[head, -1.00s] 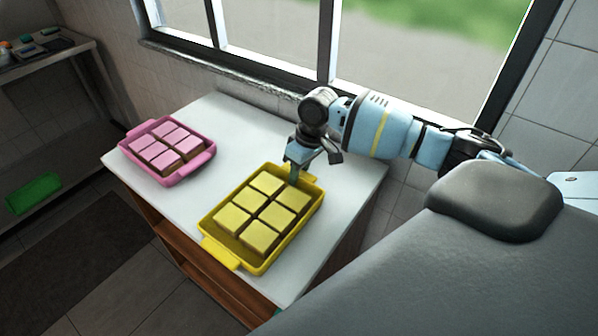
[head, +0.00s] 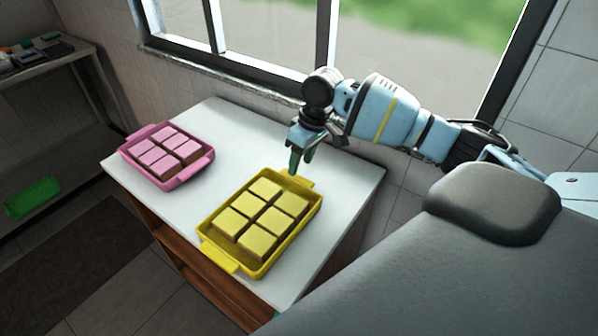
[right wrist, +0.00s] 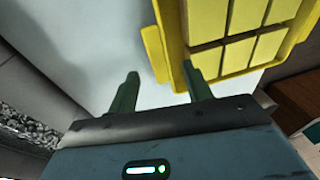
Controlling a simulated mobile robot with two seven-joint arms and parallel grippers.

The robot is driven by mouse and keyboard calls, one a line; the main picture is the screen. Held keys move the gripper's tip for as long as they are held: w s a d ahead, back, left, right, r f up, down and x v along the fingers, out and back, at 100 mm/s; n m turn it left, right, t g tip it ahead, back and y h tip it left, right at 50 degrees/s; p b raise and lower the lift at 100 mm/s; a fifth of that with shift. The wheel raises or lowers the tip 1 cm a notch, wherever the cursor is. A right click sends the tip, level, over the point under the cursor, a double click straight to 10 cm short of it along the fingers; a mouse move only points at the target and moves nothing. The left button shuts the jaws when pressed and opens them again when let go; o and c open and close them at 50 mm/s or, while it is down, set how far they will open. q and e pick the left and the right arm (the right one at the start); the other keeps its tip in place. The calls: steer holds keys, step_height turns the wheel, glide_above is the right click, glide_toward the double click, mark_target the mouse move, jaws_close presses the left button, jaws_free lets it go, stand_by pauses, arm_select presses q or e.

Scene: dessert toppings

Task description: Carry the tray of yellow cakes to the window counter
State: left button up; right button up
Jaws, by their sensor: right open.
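The yellow tray (head: 222,261) of yellow cakes (head: 262,219) sits flat on a white-topped counter (head: 215,125) below the window. My right gripper (head: 299,166) is open and empty, just above the tray's far end, by its far handle. In the right wrist view my right gripper's fingertips (right wrist: 160,72) are apart. The right-hand finger overlaps the edge of the yellow tray (right wrist: 172,62) and the other is over bare white counter. I cannot tell whether a finger touches the tray. My left gripper is not in view.
A pink tray (head: 207,160) of pink-topped cakes stands left of the yellow one on the same counter. The window sill (head: 190,57) runs behind. A shelf unit with a green tray (head: 32,198) stands at the far left. White counter between the trays is clear.

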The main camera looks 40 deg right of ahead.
steer(key=v, duration=0.6)
steer(key=shift+f, duration=0.1)
stand_by(0.5)
